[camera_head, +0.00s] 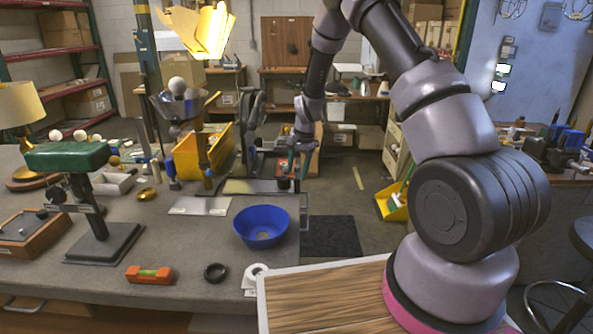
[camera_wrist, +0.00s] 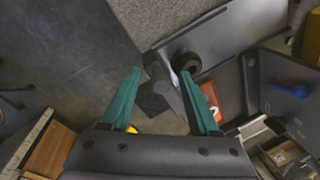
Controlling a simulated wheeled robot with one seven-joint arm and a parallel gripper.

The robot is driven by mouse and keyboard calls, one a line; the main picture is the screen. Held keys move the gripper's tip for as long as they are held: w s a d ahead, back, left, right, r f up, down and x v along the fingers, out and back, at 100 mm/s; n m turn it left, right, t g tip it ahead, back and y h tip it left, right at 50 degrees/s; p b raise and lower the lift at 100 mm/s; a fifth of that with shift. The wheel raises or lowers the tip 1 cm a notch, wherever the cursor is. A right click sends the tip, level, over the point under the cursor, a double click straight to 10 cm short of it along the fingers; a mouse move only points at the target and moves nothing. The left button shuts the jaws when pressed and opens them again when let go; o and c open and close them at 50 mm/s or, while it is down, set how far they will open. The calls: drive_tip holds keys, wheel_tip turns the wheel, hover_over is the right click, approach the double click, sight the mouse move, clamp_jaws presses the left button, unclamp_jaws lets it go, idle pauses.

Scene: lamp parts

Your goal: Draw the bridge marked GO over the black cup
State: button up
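My gripper (camera_head: 292,162) hangs over the far right part of the bench, with its teal fingers pointing down. In the wrist view the two fingers (camera_wrist: 161,78) stand apart, with nothing clearly held between them. In the wrist view the cup (camera_wrist: 188,63) shows as a dark round shape beside the right fingertip, on a long grey plate (camera_wrist: 225,35). Whether they touch cannot be told. I cannot read the word GO anywhere, so I cannot single out the bridge.
A blue bowl (camera_head: 261,224) stands in front of the plate. A pale panel (camera_head: 200,206) lies left of it. A yellow bin (camera_head: 190,157) stands behind.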

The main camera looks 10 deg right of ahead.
drive_tip(key=shift+r, duration=0.1)
wheel_tip(320, 180, up, 10)
drive_tip(key=s+d, duration=0.1)
drive_tip(key=shift+s+d+r, duration=0.2)
drive_tip(key=shift+s+d, duration=0.05)
drive_tip(key=shift+s, duration=0.05)
drive_tip(key=s+d+r+n+t, duration=0.1)
drive_tip(key=s+r, duration=0.3)
drive_tip(key=r, duration=0.3)
drive_tip(key=s+d+r+t, duration=0.1)
drive_tip(key=s+d+r, duration=0.1)
drive_tip(key=s+r, duration=0.35)
drive_tip(key=s+d+r+n, duration=0.1)
drive_tip(key=s+r, duration=0.2)
drive_tip(key=r, duration=0.6)
drive_tip(key=s+d+r+n+t, duration=0.1)
drive_tip(key=s+r, duration=0.2)
drive_tip(key=s, duration=0.7)
drive_tip(key=s+d+r+n+t, duration=0.1)
drive_tip(key=s+r, duration=0.3)
drive_tip(key=s, duration=0.6)
drive_tip(key=shift+s+d+n+t, duration=0.4)
drive_tip(key=shift+d+t, duration=0.25)
drive_tip(key=shift+t, duration=0.15)
